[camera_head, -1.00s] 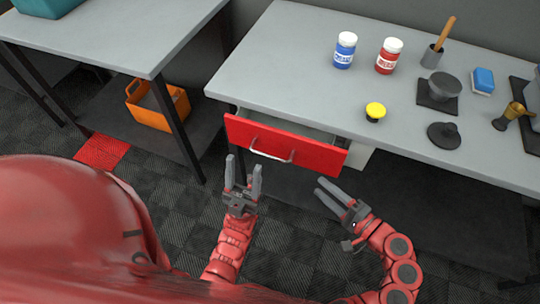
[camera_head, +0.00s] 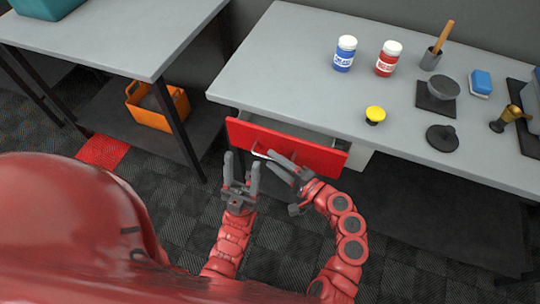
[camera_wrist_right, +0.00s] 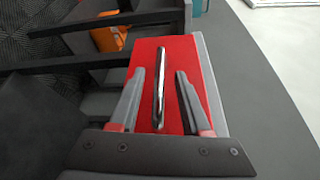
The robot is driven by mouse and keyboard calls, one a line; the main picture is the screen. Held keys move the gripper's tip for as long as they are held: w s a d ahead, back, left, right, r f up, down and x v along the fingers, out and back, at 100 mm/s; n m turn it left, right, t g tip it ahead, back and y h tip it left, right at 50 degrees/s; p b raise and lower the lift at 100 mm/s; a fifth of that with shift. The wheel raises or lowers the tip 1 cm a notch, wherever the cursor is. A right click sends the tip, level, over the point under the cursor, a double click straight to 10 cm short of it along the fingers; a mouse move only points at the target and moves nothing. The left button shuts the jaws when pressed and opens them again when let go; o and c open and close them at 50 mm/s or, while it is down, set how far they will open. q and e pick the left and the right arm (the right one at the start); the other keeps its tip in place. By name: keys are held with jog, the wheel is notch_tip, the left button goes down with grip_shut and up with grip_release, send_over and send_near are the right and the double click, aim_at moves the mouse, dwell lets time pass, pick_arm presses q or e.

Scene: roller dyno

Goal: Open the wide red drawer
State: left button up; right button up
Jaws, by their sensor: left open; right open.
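The wide red drawer (camera_head: 318,152) under the grey workbench stands partly open in the head view, with a strip of its inside showing behind the red front. Its silver bar handle is largely hidden there by my right gripper (camera_head: 280,164). In the right wrist view the red drawer front (camera_wrist_right: 172,70) fills the middle, and the silver handle (camera_wrist_right: 159,90) lies between the two open fingers of my right gripper (camera_wrist_right: 166,88), with gaps on both sides. My left gripper (camera_head: 241,166) is open and empty, in front of the drawer's left part.
On the workbench (camera_head: 290,65) stand a blue jar (camera_head: 344,55), a red jar (camera_head: 387,60), a yellow-topped item (camera_head: 375,115) and coffee tools. An orange bin (camera_head: 157,107) sits on the lower shelf at left. Dark checkered floor lies in front.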

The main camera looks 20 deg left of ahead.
jog(key=shift+x, duration=1.15)
grip_shut()
dwell(0.6)
